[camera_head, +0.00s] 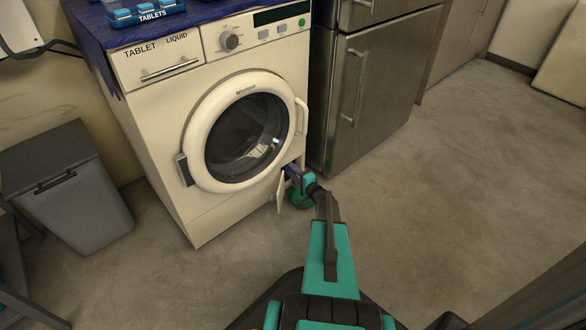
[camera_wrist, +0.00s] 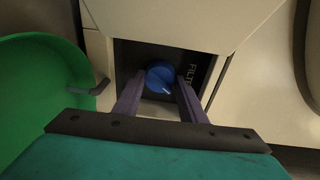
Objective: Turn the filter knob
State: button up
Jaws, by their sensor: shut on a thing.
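The blue filter knob (camera_wrist: 160,76) sits in a dark square recess with FILTER lettering, seen in the wrist view. A pale line marks its face. My gripper (camera_wrist: 160,88) has its two purple fingers on either side of the knob and is shut on it. In the head view my gripper (camera_head: 291,174) reaches into the recess at the lower right front of the washing machine (camera_head: 160,98). The small flap (camera_head: 280,191) there hangs open. The knob is hidden in the head view.
A steel fridge (camera_head: 370,90) stands close to the right of the machine. A grey bin (camera_head: 75,205) is at left. The floor at right is clear.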

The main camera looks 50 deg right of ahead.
jog(key=m+p, duration=0.2)
jog(key=m, duration=0.1)
jog(key=m+y+p, duration=0.1)
jog(key=m+p, duration=0.1)
jog(key=shift+w+a+r, duration=0.1)
jog(key=shift+a+r, duration=0.05)
jog(key=shift+a, duration=0.1)
jog(key=m+p, duration=0.2)
jog(key=m, duration=0.1)
jog(key=shift+y, duration=0.3)
jog(key=shift+m+y+p, duration=0.3)
jog(key=shift+m+p, duration=0.6)
jog(key=shift+p, duration=0.05)
jog(key=o, duration=1.1)
jog(key=shift+d, duration=0.1)
jog(key=shift+c, duration=0.2)
jog(key=shift+d, duration=0.1)
